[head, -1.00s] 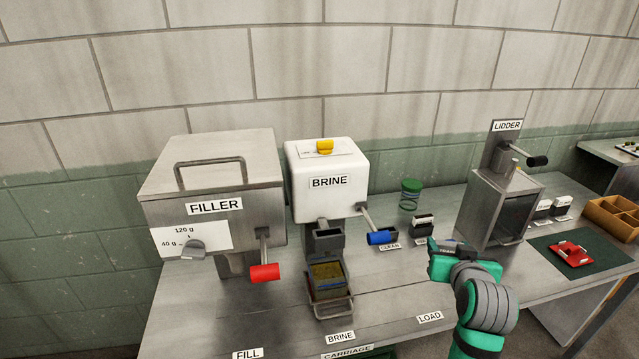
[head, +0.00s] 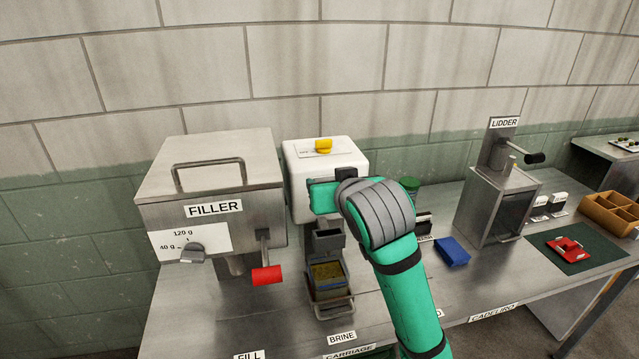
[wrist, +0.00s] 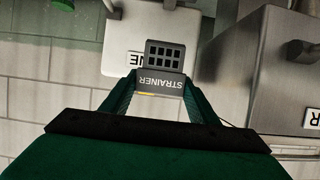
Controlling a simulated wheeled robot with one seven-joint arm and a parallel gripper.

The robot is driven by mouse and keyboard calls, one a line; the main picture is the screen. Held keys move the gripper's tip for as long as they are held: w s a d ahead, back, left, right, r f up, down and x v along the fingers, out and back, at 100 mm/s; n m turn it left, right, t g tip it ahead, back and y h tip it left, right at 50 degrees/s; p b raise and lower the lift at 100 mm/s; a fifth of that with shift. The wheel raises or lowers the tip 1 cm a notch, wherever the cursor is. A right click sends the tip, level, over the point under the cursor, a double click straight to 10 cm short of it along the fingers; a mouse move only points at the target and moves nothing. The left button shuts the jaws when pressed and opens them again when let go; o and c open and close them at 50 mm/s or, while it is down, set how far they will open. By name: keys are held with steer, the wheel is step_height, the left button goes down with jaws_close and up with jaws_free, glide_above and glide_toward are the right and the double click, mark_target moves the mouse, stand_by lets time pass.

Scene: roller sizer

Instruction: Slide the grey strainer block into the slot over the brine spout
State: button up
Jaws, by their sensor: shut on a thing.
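My gripper (head: 326,196) is raised in front of the white brine machine (head: 300,170) and covers its label in the head view. It is shut on the grey strainer block (wrist: 160,68), whose dark grid of square holes and STRAINER label show between the fingers in the wrist view. The wrist view appears upside down, with the brine machine (wrist: 115,45) behind the block. The grey brine spout bracket (head: 327,240) is below my gripper, with an open top. The block is apart from it.
An open jar (head: 327,272) stands in the carriage under the spout. The filler (head: 205,190) with its red handle (head: 267,275) is close on the left. A blue block (head: 452,252) lies on the bench to the right, before the lidder (head: 500,205).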

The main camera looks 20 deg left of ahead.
steer(key=shift+a, duration=0.1)
steer(key=shift+s, duration=0.15)
steer(key=shift+f, duration=3)
steer(key=shift+f, duration=2.55)
steer(key=o, duration=1.1)
steer(key=v, duration=1.1)
